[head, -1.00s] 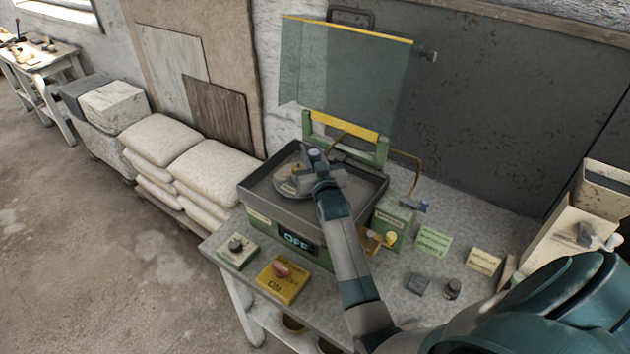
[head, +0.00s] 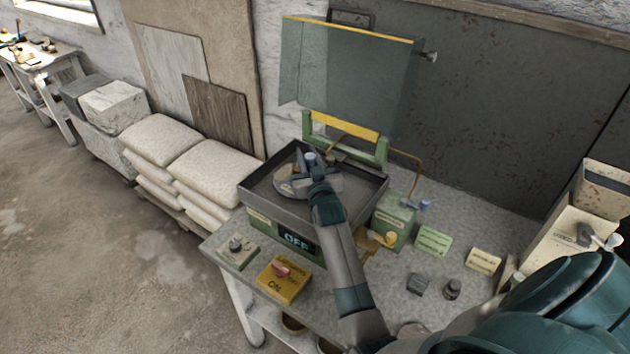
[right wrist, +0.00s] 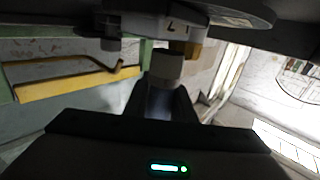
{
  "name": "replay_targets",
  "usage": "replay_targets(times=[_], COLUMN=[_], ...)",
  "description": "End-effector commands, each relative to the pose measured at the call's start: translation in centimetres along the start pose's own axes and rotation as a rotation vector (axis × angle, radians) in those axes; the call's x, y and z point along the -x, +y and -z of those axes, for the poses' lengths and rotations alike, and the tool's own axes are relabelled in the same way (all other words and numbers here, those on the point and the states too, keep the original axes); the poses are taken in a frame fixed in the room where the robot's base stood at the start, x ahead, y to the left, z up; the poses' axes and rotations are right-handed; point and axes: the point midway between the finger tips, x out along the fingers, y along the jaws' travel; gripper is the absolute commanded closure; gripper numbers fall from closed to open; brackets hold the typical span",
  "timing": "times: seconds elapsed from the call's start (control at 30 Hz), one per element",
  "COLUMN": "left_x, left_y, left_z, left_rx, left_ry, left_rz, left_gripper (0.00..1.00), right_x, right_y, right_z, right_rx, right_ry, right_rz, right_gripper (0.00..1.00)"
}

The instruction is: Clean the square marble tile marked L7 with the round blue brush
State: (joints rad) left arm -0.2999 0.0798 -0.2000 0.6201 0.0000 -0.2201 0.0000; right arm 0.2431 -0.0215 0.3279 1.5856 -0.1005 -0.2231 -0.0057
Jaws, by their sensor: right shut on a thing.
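My right gripper (head: 312,168) is over the dark tray (head: 256,200) of the green machine. It is shut on a small round thing with a blue top (head: 311,158), which fits the round blue brush. In the right wrist view, the fingers close on a pale cylinder (right wrist: 167,66), its colour washed out. The tile (right wrist: 150,22), a pale piece with dark marks like L7, shows just beyond the cylinder; whether they touch I cannot tell. A round grey disc (head: 287,187) lies in the tray, partly hidden by my gripper. My left gripper is out of view.
A clear screen (head: 345,70) stands raised behind the tray. The machine's display (head: 297,241) reads OFF. A yellow switch box (head: 283,279) and a grey knob box (head: 237,251) sit in front. A green box (head: 393,225) and small cards stand to the right.

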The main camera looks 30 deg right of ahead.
Motion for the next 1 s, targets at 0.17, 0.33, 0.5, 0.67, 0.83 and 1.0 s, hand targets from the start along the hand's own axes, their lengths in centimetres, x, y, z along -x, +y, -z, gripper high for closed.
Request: replay_targets(times=[0.17, 0.33, 0.5, 0.67, 0.83, 1.0], left_x=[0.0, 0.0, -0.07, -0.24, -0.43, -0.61], left_y=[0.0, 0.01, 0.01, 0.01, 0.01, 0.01], left_z=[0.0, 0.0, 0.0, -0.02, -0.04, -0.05], left_rx=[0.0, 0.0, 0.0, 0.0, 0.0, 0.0], left_ry=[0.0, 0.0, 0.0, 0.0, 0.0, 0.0], left_rz=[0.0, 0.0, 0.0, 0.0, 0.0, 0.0], left_gripper=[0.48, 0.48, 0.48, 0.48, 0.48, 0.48], right_x=[-0.02, -0.03, -0.03, -0.03, -0.02, -0.02], right_y=[0.03, 0.03, 0.03, 0.03, 0.03, 0.03], right_z=[0.03, 0.04, -0.06, -0.31, -0.6, -0.89], right_rx=[0.0, 0.0, 0.0, 0.0, 0.0, 0.0], right_ry=[0.001, 0.001, 0.001, 0.001, 0.001, 0.001], right_rz=[0.0, 0.0, 0.0, 0.0, 0.0, 0.0], right_gripper=[1.0, 1.0, 1.0, 1.0, 1.0, 1.0])
